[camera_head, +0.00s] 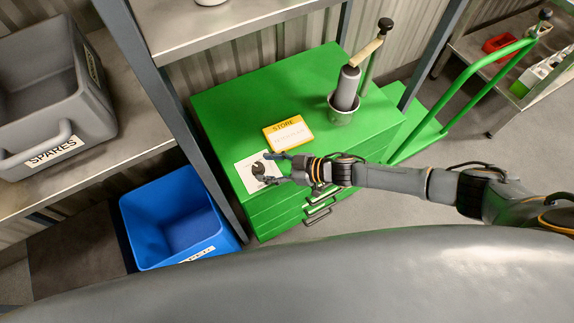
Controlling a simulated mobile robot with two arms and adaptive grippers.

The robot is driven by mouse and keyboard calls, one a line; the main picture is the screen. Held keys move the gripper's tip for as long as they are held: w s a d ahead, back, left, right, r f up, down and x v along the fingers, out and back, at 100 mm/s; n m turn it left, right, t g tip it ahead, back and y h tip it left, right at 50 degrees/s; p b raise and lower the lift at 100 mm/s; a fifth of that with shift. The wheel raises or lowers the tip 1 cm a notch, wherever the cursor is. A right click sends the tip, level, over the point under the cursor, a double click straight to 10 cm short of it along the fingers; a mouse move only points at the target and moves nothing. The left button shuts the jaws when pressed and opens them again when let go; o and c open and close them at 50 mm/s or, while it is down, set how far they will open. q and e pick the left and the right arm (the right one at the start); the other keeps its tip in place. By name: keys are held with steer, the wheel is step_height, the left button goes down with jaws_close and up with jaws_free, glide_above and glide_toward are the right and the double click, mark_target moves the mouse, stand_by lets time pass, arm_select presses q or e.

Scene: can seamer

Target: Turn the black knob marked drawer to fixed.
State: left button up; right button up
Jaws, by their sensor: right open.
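The black knob (258,169) sits on a white plate (247,181) on top of the green can seamer cabinet (237,102), near its left front corner. The small marks on the plate are too small to read. My right gripper (266,168) comes in from the right, open, with its fingers over the plate right at the knob. Whether the fingers touch the knob cannot be told. Part of the plate is hidden behind the gripper. My left gripper is not in view.
A yellow-edged STORE card (288,134) lies just behind my right gripper. A grey cylinder (347,88) in a metal cup stands further back with a lever. A blue bin (177,217) and a grey SPARES bin (50,92) are at left. A green-handled trolley (480,95) stands at right.

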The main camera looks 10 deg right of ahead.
steer(key=v, duration=0.8)
steer(key=shift+d, duration=0.1)
